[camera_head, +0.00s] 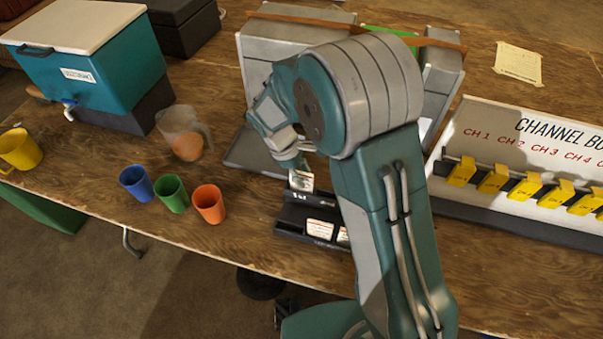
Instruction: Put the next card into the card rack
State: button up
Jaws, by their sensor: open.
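A black stepped holder, which looks like the card rack (288,225), lies near the front of the wooden table, partly behind my arm. A white card (320,229) sits in its front row, and another card (343,236) beside it is partly hidden by my arm. A further card (301,181) stands at the holder's back edge, just below my gripper (298,166). My gripper is open and points down at this card. I cannot tell whether the fingers touch it, as the wrist hides part of them.
Blue (136,184), green (171,194) and orange (208,203) cups stand left of the holder, with a clear pitcher (184,133) behind. A teal cooler (90,75) is at back left. A grey case (262,62) stands behind my arm. A channel board (530,150) with yellow clips is at right.

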jog(key=shift+r, duration=0.1)
jog(key=v, duration=1.1)
jog(key=shift+a+r, duration=0.2)
jog(key=shift+r, duration=0.15)
jog(key=shift+w, duration=0.15)
jog(key=s+d+r+m+t+y, duration=0.2)
jog(key=s+d+r+m, duration=0.4)
jog(key=s, duration=0.4)
jog(key=s+d+r+m+t+y, duration=0.2)
jog(key=s+d+r+m+t, duration=0.3)
jog(key=s+d+m, duration=0.3)
jog(key=s+d+r, duration=0.1)
jog(key=s+d, duration=0.1)
jog(key=shift+s+d+r, duration=0.2)
jog(key=shift+s+d, duration=0.05)
jog(key=shift+d, duration=0.1)
dwell(0.5)
